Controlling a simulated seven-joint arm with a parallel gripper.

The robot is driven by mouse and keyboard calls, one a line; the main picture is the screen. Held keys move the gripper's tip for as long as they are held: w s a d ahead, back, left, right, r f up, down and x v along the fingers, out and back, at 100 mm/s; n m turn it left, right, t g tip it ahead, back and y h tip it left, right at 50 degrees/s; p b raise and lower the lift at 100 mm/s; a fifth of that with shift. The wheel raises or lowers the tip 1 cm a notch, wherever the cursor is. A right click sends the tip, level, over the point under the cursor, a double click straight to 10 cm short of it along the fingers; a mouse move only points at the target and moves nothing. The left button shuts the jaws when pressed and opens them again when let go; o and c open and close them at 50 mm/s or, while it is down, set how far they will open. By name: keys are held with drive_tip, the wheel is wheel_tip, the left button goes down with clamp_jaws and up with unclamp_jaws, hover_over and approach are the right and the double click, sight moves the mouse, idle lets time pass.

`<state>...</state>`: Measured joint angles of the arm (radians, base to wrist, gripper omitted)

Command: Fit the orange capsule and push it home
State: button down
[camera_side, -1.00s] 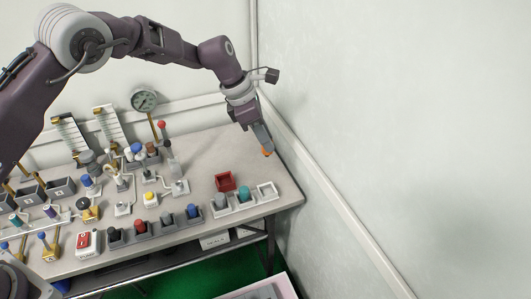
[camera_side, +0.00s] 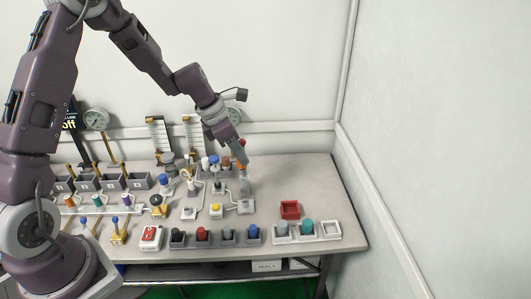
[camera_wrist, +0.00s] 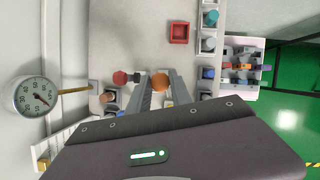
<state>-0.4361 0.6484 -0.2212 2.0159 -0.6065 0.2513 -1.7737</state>
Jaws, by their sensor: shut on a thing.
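My gripper (camera_wrist: 160,92) is shut on the orange capsule (camera_wrist: 160,81), whose round end shows between the fingertips in the wrist view. In the side view my gripper (camera_side: 242,162) points down just above the grey tester (camera_side: 245,206) at the right end of the bench devices.
An empty red tray (camera_side: 290,210) stands to the right. A gauge (camera_side: 97,119) stands at the back left.

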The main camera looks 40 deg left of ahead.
sight(239, 166)
wheel_tip(239, 166, down, 7)
drive_tip(key=shift+w+r, duration=0.1)
drive_tip(key=shift+r, duration=0.1)
drive_tip(key=shift+f, duration=2.3)
drive_tip(key=shift+d+f, duration=0.1)
drive_tip(key=shift+f, duration=1.35)
drive_tip(key=c, duration=1.1)
unclamp_jaws()
drive_tip(key=shift+r, duration=0.1)
